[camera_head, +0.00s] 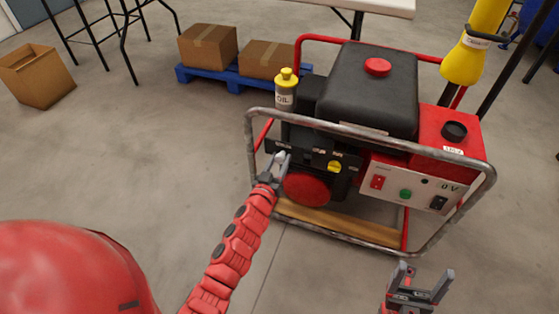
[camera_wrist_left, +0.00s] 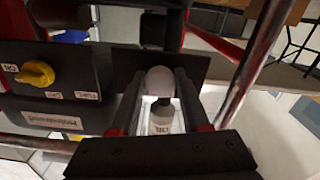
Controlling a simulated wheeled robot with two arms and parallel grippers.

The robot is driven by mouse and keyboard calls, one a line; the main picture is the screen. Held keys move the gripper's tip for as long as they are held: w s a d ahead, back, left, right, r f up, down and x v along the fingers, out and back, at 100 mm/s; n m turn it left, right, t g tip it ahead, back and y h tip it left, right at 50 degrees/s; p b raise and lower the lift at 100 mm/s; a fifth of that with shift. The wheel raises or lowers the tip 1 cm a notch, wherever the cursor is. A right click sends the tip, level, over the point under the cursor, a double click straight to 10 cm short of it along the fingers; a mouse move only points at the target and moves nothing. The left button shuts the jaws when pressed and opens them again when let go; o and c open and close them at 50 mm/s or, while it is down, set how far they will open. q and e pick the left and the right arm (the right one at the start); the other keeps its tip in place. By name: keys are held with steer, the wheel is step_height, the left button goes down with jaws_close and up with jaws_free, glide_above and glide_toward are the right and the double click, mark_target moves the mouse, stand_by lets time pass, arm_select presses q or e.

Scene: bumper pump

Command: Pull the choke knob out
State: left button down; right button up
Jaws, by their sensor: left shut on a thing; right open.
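The choke knob shows as a pale grey rounded knob (camera_wrist_left: 160,80) in the left wrist view, in front of a dark panel (camera_wrist_left: 195,62). My left gripper (camera_wrist_left: 158,100) is shut on it, with one finger on each side. How far the knob stands out from the panel cannot be told. My right gripper (camera_head: 425,283) is open and empty, low in front of the generator.
A yellow fuel knob (camera_head: 335,166) sits right of my left gripper. A grey tube frame (camera_head: 385,145) surrounds the generator. A yellow-capped oil bottle (camera_head: 285,95) stands behind my left gripper. Boxes on a blue pallet (camera_head: 228,77) are behind. The floor in front is clear.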

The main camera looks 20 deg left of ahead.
mark_target(279, 161)
arm_select(q)
steer(key=shift+s+p, duration=0.6)
steer(key=shift+s, duration=1)
steer(key=shift+c, duration=1.9)
jaws_free()
steer(key=shift+s, duration=0.1)
